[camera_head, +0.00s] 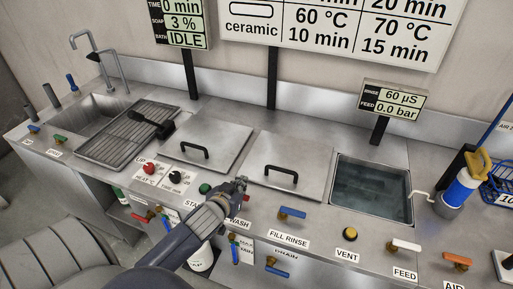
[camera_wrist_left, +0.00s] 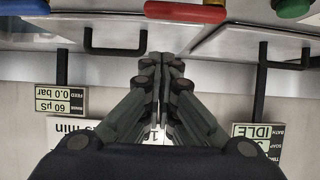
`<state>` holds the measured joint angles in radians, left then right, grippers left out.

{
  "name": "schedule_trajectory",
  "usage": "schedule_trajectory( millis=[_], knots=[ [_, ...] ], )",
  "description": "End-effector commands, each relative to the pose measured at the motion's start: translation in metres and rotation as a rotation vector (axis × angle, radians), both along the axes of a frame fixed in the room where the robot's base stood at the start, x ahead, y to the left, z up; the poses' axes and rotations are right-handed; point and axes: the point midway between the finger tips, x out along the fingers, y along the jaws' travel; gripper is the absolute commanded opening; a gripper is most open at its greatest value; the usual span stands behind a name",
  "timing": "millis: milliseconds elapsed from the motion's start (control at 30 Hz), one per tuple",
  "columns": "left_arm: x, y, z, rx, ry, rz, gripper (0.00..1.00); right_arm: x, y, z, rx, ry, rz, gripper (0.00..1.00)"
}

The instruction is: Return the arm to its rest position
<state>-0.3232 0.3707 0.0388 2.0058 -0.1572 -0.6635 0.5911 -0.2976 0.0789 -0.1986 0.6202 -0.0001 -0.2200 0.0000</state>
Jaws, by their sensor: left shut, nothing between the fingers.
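My left arm comes in from the lower left of the head view and reaches over the front edge of the steel bench. My left gripper (camera_head: 241,184) is near the green button (camera_head: 205,188) and the WASH label, in front of the two lids. It is shut and empty. The wrist view, which is upside down, shows its fingers (camera_wrist_left: 160,62) together, with nothing between them. My right gripper is in neither view.
Two steel lids with black handles (camera_head: 193,151) (camera_head: 281,174) lie behind the gripper. A water-filled basin (camera_head: 371,190) is at right, beside a blue and yellow bottle (camera_head: 461,187). Blue valve handles (camera_head: 292,212) line the front. A drain rack (camera_head: 130,133) is at left.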

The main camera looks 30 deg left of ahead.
Motion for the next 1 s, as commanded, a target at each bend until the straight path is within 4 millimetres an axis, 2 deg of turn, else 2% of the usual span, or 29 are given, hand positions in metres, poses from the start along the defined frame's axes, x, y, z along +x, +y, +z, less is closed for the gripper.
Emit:
schedule_trajectory(
  millis=[233,367,467,600,800,1000],
  knots=[
    [-0.003,-0.002,0.0,0.0,0.007,-0.001,0.0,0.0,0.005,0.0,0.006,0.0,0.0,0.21],
    [-0.022,-0.018,-0.012,0.002,0.086,-0.01,0.0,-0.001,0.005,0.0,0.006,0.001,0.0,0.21],
    [-0.055,-0.045,-0.027,0.009,0.221,-0.038,0.0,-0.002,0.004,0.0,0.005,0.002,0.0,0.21],
    [-0.11,-0.085,-0.041,0.016,0.423,-0.113,0.0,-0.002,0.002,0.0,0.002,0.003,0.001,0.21],
    [-0.169,-0.123,-0.044,0.015,0.619,-0.225,0.0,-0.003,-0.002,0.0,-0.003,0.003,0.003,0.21],
    [-0.218,-0.153,-0.038,0.005,0.764,-0.338,0.0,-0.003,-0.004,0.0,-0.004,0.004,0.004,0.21]
  ],
)
